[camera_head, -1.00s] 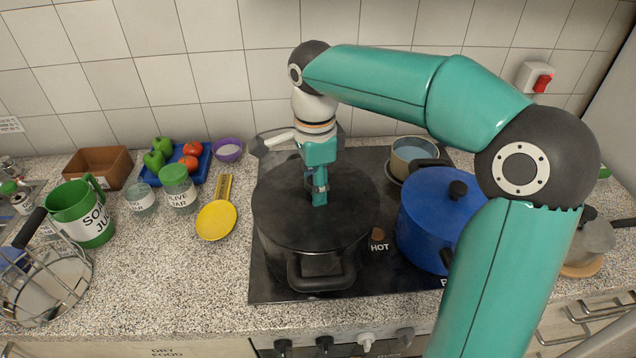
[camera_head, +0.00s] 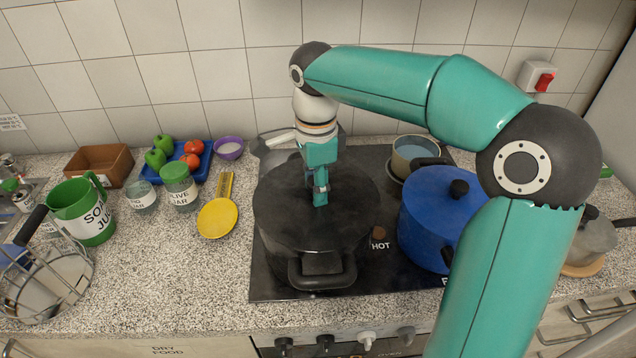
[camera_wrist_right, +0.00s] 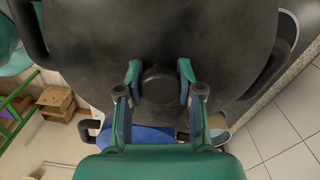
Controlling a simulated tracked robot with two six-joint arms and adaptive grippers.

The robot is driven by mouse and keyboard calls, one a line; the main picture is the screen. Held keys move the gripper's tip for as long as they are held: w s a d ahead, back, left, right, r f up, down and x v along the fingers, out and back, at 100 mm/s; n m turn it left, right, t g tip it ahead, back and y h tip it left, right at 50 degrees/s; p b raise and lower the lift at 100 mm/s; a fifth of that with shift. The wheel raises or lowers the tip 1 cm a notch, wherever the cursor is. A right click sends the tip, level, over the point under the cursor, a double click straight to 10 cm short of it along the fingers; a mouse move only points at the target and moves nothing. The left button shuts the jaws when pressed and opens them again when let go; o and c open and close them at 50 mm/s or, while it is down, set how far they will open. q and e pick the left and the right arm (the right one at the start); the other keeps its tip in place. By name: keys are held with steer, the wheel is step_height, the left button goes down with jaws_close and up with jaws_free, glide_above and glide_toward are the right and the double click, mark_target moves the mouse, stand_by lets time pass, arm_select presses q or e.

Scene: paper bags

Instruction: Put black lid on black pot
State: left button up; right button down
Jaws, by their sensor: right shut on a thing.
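The black pot (camera_head: 318,267) stands on the left part of the dark stovetop, its front handle toward me. The black lid (camera_head: 285,212) lies over the pot's mouth and looks level; whether its rim is fully seated all round I cannot tell. My right gripper (camera_head: 320,197) points down at the lid's centre and is shut on the lid's knob. In the right wrist view the knob (camera_wrist_right: 160,85) sits between the two fingers of the gripper (camera_wrist_right: 160,80), with the dark lid (camera_wrist_right: 90,40) filling the upper part. My left gripper is not in view.
A blue pot (camera_head: 428,220) with a lid stands close on the right, and an open pot (camera_head: 413,150) is behind it. A yellow skimmer (camera_head: 217,217), jars and a green jug (camera_head: 82,213) are on the left counter. The tiled wall (camera_head: 210,90) is behind.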

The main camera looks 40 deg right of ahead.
steer(key=shift+f, duration=0.3)
stand_by(0.5)
steer(key=shift+c, duration=0.9)
jaws_free()
step_height(320, 180, up, 7)
steer(key=p, duration=0.6)
steer(key=shift+s, duration=0.1)
stand_by(0.3)
